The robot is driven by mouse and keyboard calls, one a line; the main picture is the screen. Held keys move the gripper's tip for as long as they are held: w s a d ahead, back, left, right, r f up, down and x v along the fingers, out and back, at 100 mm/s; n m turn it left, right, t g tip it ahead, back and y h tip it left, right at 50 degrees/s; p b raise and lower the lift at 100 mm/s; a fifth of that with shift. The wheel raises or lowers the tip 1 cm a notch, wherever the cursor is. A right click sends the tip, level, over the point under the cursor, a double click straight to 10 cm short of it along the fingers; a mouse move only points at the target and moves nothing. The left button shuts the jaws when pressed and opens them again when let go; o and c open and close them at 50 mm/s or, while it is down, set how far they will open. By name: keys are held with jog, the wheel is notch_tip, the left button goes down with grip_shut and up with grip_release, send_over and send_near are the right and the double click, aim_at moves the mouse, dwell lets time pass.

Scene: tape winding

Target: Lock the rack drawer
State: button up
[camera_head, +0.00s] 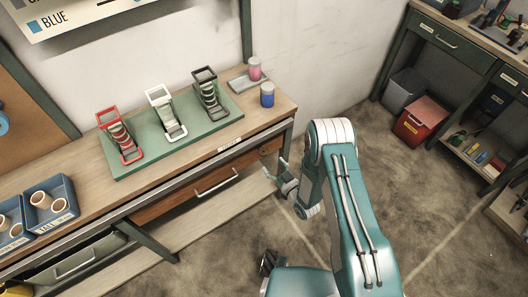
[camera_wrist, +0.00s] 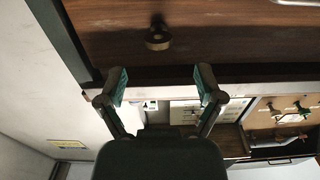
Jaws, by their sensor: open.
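The wooden rack drawer (camera_head: 178,202) sits under the bench top, its front looking flush with the bench frame. A silver bar handle (camera_head: 217,182) is on its front. The wrist view shows the brown wooden front (camera_wrist: 225,45) up close, with a round brass knob or lock (camera_wrist: 157,40) on it and the end of the silver handle (camera_wrist: 295,2) at the top right. My gripper (camera_head: 284,182) is just right of the drawer's right end. In the wrist view my gripper (camera_wrist: 162,84) is open and empty, its fingertips apart from the brass knob. The knob's lock state cannot be told.
The bench top (camera_head: 70,175) carries a green board (camera_head: 190,142) with red, white and black racks, pink and blue jars, and blue bins (camera_head: 50,200) at left. A lower shelf (camera_head: 215,225) runs beneath the drawer. The floor (camera_head: 250,235) beside the bench is open.

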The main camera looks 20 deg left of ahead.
aim_at(264, 152)
jog(key=x, duration=0.6)
jog(key=shift+w+a, duration=0.2)
jog(key=shift+w, duration=0.1)
jog(key=c, duration=1.2)
